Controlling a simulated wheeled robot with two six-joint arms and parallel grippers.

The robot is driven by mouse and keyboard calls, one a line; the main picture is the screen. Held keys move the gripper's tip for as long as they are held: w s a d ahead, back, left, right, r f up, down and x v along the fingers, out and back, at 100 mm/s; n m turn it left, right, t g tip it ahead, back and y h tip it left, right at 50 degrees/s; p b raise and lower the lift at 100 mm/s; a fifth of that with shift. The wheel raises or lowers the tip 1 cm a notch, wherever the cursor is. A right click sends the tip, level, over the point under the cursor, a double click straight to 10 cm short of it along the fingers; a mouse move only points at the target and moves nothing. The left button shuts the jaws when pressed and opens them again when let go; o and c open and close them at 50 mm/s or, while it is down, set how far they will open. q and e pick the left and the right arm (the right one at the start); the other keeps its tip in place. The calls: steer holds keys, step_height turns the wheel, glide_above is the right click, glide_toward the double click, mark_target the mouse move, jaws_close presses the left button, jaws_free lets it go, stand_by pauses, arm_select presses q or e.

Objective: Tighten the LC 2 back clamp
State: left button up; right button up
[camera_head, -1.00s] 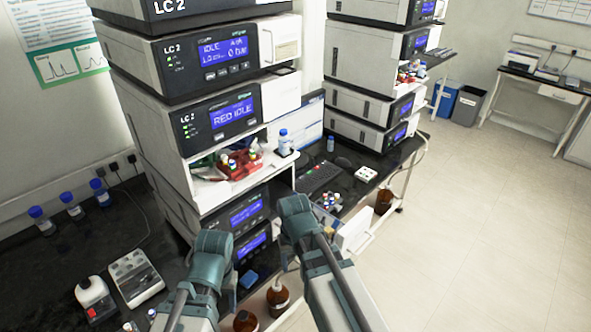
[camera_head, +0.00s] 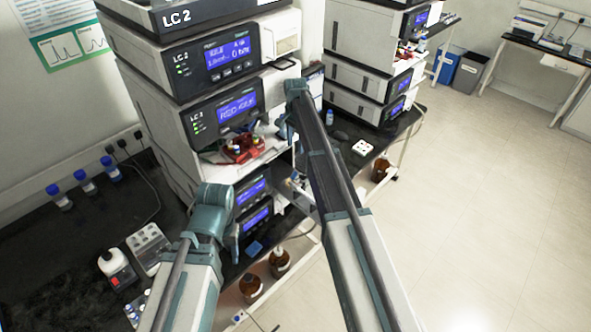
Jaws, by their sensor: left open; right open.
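The LC 2 stack (camera_head: 165,65) stands left of centre, its modules showing lit blue displays. In its open bay sits a red holder (camera_head: 242,148) with small coloured caps. I cannot make out the back clamp there. My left arm rises from the lower left to a teal joint in front of the lower LC 2 modules. My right arm reaches further up, its teal joint at the right edge of the stack, beside the open bay.
A second instrument stack (camera_head: 355,70) stands behind on the right. Blue-capped bottles (camera_head: 86,182) and a white device (camera_head: 116,268) stand on the black bench at left. Brown bottles (camera_head: 279,262) stand low under the stack. Open floor (camera_head: 500,200) lies to the right.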

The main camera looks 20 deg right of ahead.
mark_target(296, 173)
steer(key=shift+s+f, duration=0.1)
steer(key=shift+f, duration=0.05)
step_height(296, 173, down, 14)
steer(key=b, duration=1.4)
steer(key=shift+r, duration=0.2)
steer(key=shift+r, duration=0.1)
jaws_close()
